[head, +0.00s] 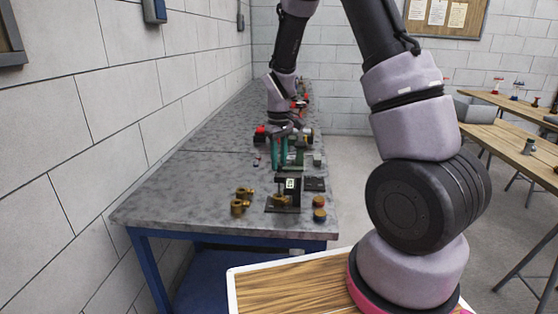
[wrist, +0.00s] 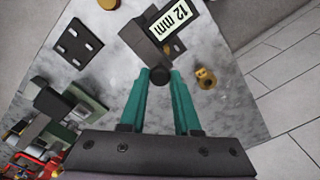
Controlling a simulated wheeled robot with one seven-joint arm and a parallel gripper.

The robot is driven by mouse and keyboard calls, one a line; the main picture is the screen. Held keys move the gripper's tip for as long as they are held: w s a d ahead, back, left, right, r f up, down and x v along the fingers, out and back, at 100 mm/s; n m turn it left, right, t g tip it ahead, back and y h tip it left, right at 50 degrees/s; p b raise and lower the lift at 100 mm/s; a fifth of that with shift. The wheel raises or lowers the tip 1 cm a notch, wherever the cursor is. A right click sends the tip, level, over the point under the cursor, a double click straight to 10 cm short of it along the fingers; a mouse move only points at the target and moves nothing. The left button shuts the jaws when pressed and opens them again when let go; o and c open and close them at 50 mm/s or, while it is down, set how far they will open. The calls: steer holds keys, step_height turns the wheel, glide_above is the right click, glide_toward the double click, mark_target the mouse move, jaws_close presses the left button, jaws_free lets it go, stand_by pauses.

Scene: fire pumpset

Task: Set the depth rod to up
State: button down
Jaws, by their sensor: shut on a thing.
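A dark fixture with a white "12 mm" label (head: 290,184) stands on the near part of the grey bench. Its labelled block (wrist: 158,25) is at the top middle of the wrist view. A black round-ended part, which looks like the depth rod (wrist: 160,77), shows between the fingertips in the wrist view. My gripper (wrist: 160,82) has teal fingers closed on that part, with a narrow gap between them. In the head view my gripper (head: 291,158) is just behind and above the fixture. The rod's far end and its seat are hidden, so I cannot tell its height.
Brass fittings (head: 240,203) stand left of the fixture. A black plate with holes (wrist: 76,44) lies nearby. A green-based device (wrist: 90,105) and red items are farther back. The block wall borders the bench's left side.

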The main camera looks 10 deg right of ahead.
steer(key=shift+r, duration=2.35)
steer(key=shift+w, duration=0.1)
steer(key=c, duration=0.6)
jaws_free()
step_height(320, 180, up, 11)
steer(key=shift+f, duration=0.1)
